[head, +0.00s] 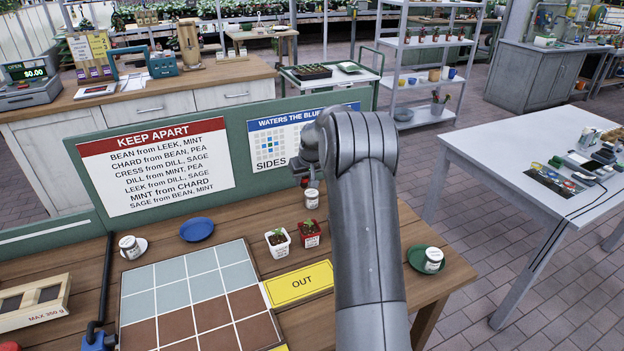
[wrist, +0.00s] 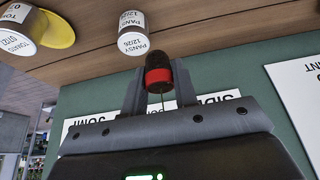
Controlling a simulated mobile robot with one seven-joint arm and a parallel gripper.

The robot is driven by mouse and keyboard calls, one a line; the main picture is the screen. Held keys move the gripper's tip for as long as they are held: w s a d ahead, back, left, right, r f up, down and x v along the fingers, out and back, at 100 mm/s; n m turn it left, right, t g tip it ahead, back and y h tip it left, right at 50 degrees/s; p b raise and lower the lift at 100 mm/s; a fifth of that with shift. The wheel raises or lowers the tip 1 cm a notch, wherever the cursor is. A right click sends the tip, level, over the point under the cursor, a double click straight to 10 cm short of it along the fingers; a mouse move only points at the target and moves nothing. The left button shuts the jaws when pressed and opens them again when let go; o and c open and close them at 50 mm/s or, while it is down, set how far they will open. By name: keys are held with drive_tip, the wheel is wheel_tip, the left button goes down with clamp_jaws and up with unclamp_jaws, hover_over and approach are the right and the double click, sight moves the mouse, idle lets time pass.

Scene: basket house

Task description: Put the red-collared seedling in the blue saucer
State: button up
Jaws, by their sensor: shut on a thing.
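My gripper (head: 303,172) is raised over the back of the wooden table, by the green board. In the wrist view its fingers (wrist: 160,88) are shut on the red-collared seedling (wrist: 158,76). A dark plug, a red band and a thin green stem show there. In the head view only a small dark and red bit of it shows, below the gripper. The blue saucer (head: 197,229) lies on the table to the left of my gripper and looks empty.
A white pot (head: 278,241) and a red pot (head: 310,233) with seedlings stand front of my gripper. A white jar (head: 312,198) stands below it. Jars also sit on a green saucer (head: 417,254) and a yellow saucer (wrist: 58,30). A tiled grid (head: 190,290) lies in front.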

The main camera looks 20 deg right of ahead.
drive_tip(key=w+a+n, duration=0.1)
drive_tip(key=w+a, duration=0.1)
drive_tip(key=a, duration=0.7)
drive_tip(key=w+a, duration=0.3)
drive_tip(key=a, duration=0.7)
hover_over(196, 229)
drive_tip(key=s, duration=0.2)
drive_tip(key=shift+n+y, duration=0.4)
drive_tip(key=shift+w+d+f, duration=0.1)
drive_tip(key=shift+f, duration=2.35)
drive_tip(key=shift+w+d+f, duration=0.1)
drive_tip(key=shift+f, duration=2.35)
drive_tip(key=o, duration=1)
drive_tip(key=shift+r, duration=3.55)
